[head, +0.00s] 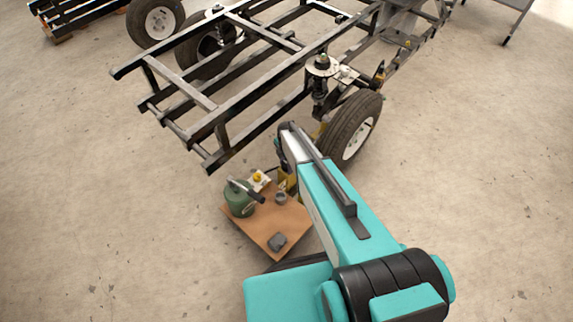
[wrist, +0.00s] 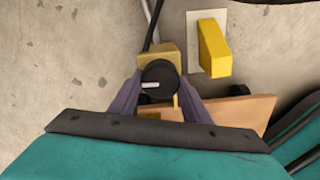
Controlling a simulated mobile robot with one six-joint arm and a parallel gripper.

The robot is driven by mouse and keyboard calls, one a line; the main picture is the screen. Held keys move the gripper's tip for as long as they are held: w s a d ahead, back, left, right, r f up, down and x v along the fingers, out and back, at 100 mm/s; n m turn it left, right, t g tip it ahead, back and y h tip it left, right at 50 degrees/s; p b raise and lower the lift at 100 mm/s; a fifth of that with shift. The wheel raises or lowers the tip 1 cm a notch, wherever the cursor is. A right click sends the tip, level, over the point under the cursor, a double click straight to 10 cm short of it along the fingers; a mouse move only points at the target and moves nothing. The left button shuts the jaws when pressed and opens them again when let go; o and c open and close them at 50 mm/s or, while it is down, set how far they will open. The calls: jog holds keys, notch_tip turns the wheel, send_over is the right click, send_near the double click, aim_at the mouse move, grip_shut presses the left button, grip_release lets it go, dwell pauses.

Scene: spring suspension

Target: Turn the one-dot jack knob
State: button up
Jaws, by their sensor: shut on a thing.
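A round black knob (wrist: 160,73) with a white pointer mark sits on a yellow jack body (wrist: 155,53) in the wrist view. My gripper (wrist: 160,84) has its two grey-purple fingers on either side of the knob, shut on it. The white mark points to the left. I cannot make out any dots on this jack. In the head view my arm covers most of the jack and the knob; a yellow part (head: 291,184) shows beside my gripper, near the wheel.
A yellow block on a white plate (wrist: 213,50) stands right of the knob. In the head view a brown board (head: 270,232) carries a green object with a dark handle (head: 240,198) and small grey parts. A black frame (head: 215,118) and wheel (head: 352,130) stand close behind. Floor at left is clear.

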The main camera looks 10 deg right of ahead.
aim_at(286, 164)
jog(key=shift+n, duration=0.8)
jog(key=o, duration=1)
jog(key=shift+o, duration=0.2)
jog(key=shift+r, duration=0.1)
notch_tip(286, 164, up, 14)
jog(key=p, duration=0.1)
